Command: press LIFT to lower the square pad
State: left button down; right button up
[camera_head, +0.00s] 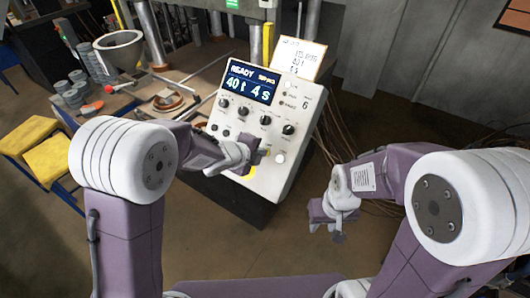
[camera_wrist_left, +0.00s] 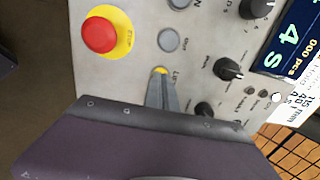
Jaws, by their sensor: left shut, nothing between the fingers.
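The control panel (camera_head: 265,110) is a tilted pale box with a display, knobs and buttons. In the left wrist view, the LIFT button (camera_wrist_left: 160,71) shows as a small yellow-lit patch beside its label. My left gripper (camera_wrist_left: 161,80) is shut and empty, with its fingertips at this button and covering most of it. I cannot tell whether they touch it or whether it is pressed in. In the head view, my left gripper (camera_head: 256,154) is at the lower part of the panel. My right gripper (camera_head: 326,232) hangs clear to the right. I cannot make out the square pad.
A red stop button on a yellow ring (camera_wrist_left: 100,35) and a grey button (camera_wrist_left: 168,40) are near the fingertips. The display (camera_head: 249,84) reads READY. A bench left of the panel holds a grey bowl (camera_head: 119,50) and stacked discs (camera_head: 72,95). Cables hang at right.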

pick_arm(q)
jog(key=shift+w+d+f, duration=0.1)
jog(key=shift+d+f, duration=0.05)
jog(key=shift+f, duration=0.05)
dwell(0.3)
jog(key=shift+s+a+r, duration=0.25)
jog(key=shift+a+r, duration=0.05)
jog(key=shift+r, duration=0.2)
jog(key=p+v, duration=0.3)
jog(key=v, duration=0.3)
jog(key=shift+s+a, duration=0.2)
jog(key=shift+s, duration=0.15)
jog(key=shift+r, duration=0.15)
